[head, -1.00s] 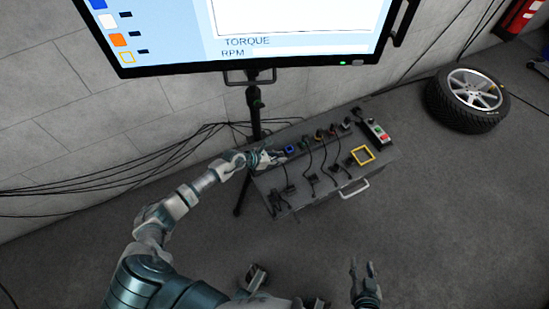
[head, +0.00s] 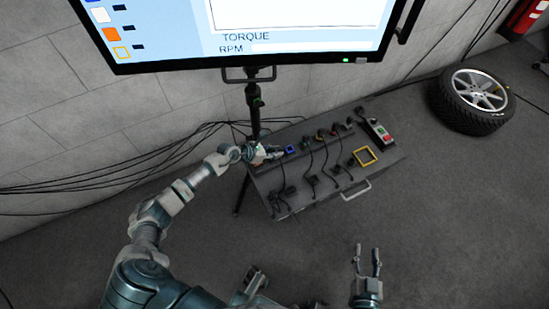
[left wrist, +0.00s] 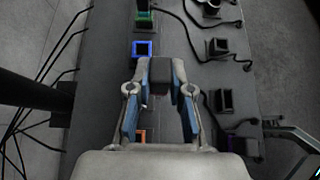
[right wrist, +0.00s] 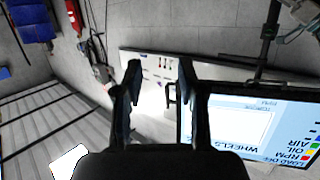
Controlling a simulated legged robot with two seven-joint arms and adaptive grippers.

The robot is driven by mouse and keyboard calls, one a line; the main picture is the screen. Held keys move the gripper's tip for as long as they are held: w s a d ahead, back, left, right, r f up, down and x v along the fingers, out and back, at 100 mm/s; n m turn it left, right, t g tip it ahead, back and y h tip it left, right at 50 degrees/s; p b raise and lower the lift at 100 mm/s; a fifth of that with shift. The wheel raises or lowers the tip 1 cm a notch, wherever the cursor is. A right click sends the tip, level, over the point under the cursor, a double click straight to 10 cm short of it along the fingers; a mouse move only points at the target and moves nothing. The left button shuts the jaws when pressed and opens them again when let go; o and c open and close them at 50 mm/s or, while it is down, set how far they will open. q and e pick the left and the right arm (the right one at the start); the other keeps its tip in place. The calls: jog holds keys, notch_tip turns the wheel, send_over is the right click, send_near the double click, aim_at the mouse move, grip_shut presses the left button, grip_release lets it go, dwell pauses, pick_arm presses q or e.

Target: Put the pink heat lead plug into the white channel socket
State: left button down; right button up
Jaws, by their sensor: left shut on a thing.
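My left gripper (left wrist: 160,78) is shut on a dark, block-shaped plug (left wrist: 159,76) above the bench top. No pink shows on this plug, so its colour mark cannot be told. A blue-framed socket (left wrist: 142,48) is just ahead and left of the fingertips in the left wrist view; it also shows in the head view (head: 291,149). An orange-rimmed socket (left wrist: 141,135) is partly hidden under the gripper. I cannot make out a white socket. In the head view my left gripper (head: 272,152) is at the bench's left end. My right gripper (head: 367,254) is open and empty, away from the bench.
Several dark plugs with leads (left wrist: 219,47) lie on the bench's near side. A green socket (left wrist: 144,18), a yellow frame (head: 365,156) and a button box (head: 379,132) are on the bench. A screen (head: 250,35) on a stand rises behind. Cables run along the wall.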

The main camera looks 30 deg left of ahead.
pick_arm(q)
jog(key=shift+w+a+f+b, duration=0.1)
jog(key=shift+w+a+b, duration=0.35)
jog(key=shift+a+b, duration=0.15)
jog(key=shift+w+a+b, duration=0.45)
jog(key=shift+a, duration=0.15)
pick_arm(e)
jog(key=shift+w+a+r+t+y, duration=0.15)
jog(key=shift+r+t, duration=0.6)
jog(key=shift+r, duration=0.15)
jog(key=shift+w+a+r+t+y, duration=0.2)
jog(key=shift+r+t, duration=0.5)
jog(key=shift+r, duration=0.25)
jog(key=shift+w+a+r+t+y, duration=0.1)
jog(key=shift+a+r+t+y, duration=0.05)
jog(key=shift+r+t, duration=0.7)
pick_arm(q)
jog(key=shift+f, duration=0.35)
pick_arm(e)
jog(key=shift+f, duration=0.35)
pick_arm(q)
jog(key=shift+b, duration=0.3)
jog(key=shift+f+b, duration=0.85)
jog(key=shift+f, duration=0.6)
pick_arm(e)
jog(key=shift+f+g, duration=0.4)
jog(key=shift+f, duration=0.95)
pick_arm(q)
jog(key=c, duration=1)
grip_release()
